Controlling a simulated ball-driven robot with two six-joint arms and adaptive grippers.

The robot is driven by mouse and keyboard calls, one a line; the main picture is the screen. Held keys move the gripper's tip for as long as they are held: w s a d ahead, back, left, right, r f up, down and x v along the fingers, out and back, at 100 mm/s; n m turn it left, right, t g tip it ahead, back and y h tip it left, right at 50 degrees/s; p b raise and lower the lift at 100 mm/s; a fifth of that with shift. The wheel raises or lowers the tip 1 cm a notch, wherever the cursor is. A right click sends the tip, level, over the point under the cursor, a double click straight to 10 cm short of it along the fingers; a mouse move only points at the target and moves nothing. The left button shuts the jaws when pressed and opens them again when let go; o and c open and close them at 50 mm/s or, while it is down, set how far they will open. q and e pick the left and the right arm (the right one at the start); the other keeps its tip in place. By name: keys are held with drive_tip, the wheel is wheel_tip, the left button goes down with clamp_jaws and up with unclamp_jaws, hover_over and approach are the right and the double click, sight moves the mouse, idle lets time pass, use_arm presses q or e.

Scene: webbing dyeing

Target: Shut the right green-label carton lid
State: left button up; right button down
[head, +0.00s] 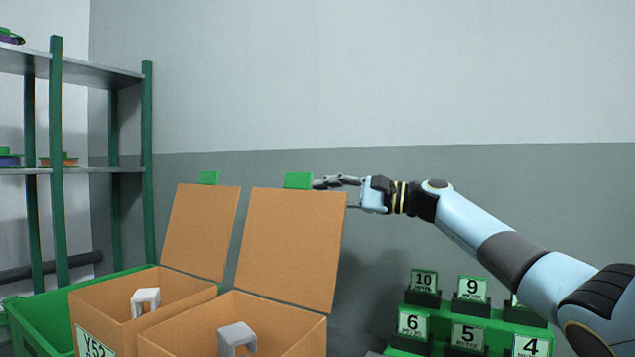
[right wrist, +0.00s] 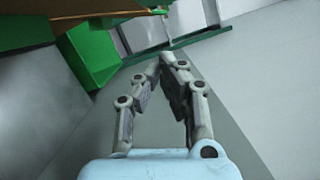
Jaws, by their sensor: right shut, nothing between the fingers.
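The right carton (head: 290,333) is open, and its brown lid (head: 291,245) stands up, leaning back, with a green tab (head: 298,180) on its top edge. A grey bracket-like piece (head: 237,338) shows inside it. My right gripper (head: 318,183) is shut and empty, its fingertips at the right end of the green tab, close behind the lid's top edge; I cannot tell whether they touch. In the right wrist view, the fingertips (right wrist: 167,60) meet beside a green block-like part (right wrist: 92,55). My left gripper is not in view.
The left carton (head: 95,305), labelled Y52, is also open, its lid (head: 202,232) upright with a green tab (head: 209,177). A green bin (head: 40,322) and green shelf rack (head: 57,160) stand left. Numbered green-framed holders (head: 424,281) stand at lower right.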

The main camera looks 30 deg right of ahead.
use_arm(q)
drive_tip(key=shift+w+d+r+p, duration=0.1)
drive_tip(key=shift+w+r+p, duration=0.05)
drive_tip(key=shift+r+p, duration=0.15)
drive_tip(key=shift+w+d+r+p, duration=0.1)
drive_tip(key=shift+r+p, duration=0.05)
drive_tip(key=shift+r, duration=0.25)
use_arm(e)
drive_tip(key=s+a, duration=0.1)
drive_tip(key=s+a+r, duration=0.1)
drive_tip(key=a, duration=0.1)
drive_tip(key=shift+s, duration=0.1)
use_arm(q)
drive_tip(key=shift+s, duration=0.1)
use_arm(e)
drive_tip(key=shift+r, duration=0.1)
